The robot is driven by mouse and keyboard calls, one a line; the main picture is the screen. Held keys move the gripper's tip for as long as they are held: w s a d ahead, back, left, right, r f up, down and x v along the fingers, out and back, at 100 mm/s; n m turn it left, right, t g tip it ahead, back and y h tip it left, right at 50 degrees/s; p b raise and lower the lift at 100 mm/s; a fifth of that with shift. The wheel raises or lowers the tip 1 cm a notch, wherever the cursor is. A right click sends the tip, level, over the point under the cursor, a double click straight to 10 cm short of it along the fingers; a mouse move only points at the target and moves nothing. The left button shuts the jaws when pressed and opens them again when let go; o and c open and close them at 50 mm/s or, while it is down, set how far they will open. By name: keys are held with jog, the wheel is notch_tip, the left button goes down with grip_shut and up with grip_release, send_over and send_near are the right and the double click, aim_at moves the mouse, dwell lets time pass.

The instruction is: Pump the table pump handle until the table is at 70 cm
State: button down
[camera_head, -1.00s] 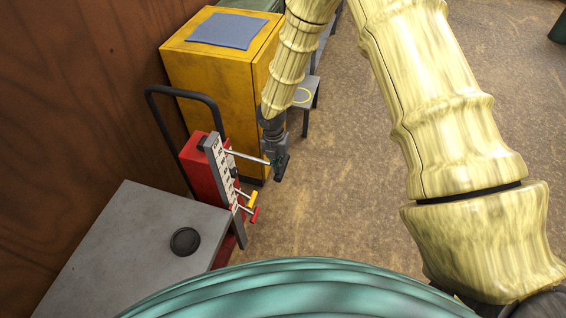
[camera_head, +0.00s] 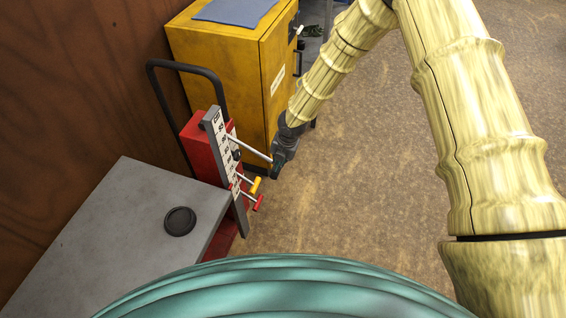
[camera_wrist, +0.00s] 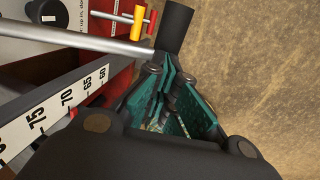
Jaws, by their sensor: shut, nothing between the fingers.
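The lift table's grey top (camera_head: 120,230) is at the lower left of the head view. Behind it stands its red pump unit (camera_head: 200,150) with an upright white scale (camera_head: 228,150). The pump handle (camera_head: 250,147), a silver rod, slopes down to the right from the scale. In the wrist view the rod (camera_wrist: 100,42) ends in a black grip (camera_wrist: 175,28). My gripper (camera_head: 280,165) is shut and empty at the grip's end. Its green-padded fingers (camera_wrist: 172,85) look very close to the grip; contact is unclear. Scale marks 75 to 60 show, but I cannot read the table's height.
A yellow lever (camera_head: 255,185) and a red lever (camera_head: 258,204) stick out below the handle. A black push bar (camera_head: 185,65) rises behind the pump. A yellow cabinet (camera_head: 215,60) stands beyond. A black disc (camera_head: 180,221) lies on the table. Floor is clear to the right.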

jog(key=shift+s+a+f, duration=0.15)
jog(key=shift+s+f, duration=0.25)
jog(key=shift+f, duration=0.2)
jog(key=shift+r, duration=0.1)
jog(key=w+d+v, duration=0.1)
jog(key=v, duration=1.4)
jog(key=shift+p, duration=0.4)
jog(key=shift+a, duration=0.15)
